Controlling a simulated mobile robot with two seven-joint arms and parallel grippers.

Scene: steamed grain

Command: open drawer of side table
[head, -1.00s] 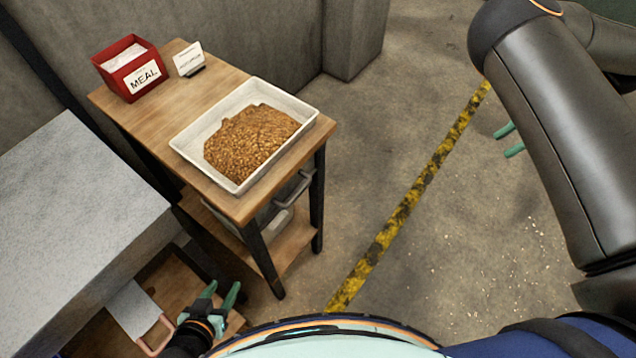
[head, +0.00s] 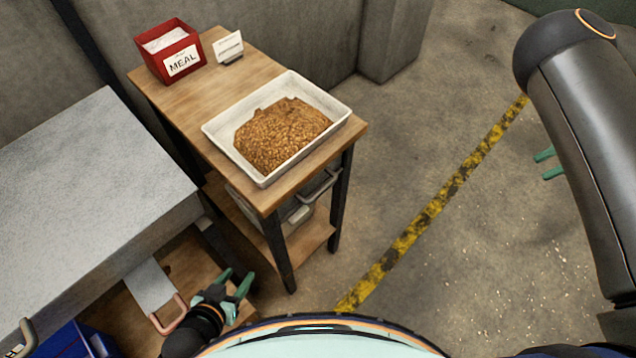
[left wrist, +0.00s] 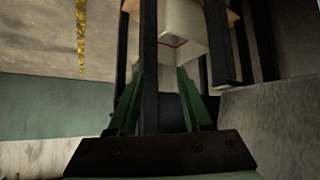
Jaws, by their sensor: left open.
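The side table (head: 232,78) is wooden with black legs and stands left of centre in the head view. Under its top is a pale grey drawer (head: 290,213) with a metal bar handle (head: 322,186) on its right-hand side; it looks shut. My left gripper (head: 238,283) is open and empty, low and in front of the table's near leg, apart from the handle. In the left wrist view its green fingers (left wrist: 157,78) point towards a dark leg and a white box-like body under the table. My right gripper (head: 547,163) is open over the floor at right, partly behind my arm.
A white tray of grain (head: 217,135), a red MEAL box (head: 150,62) and a small card (head: 228,47) stand on the table.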

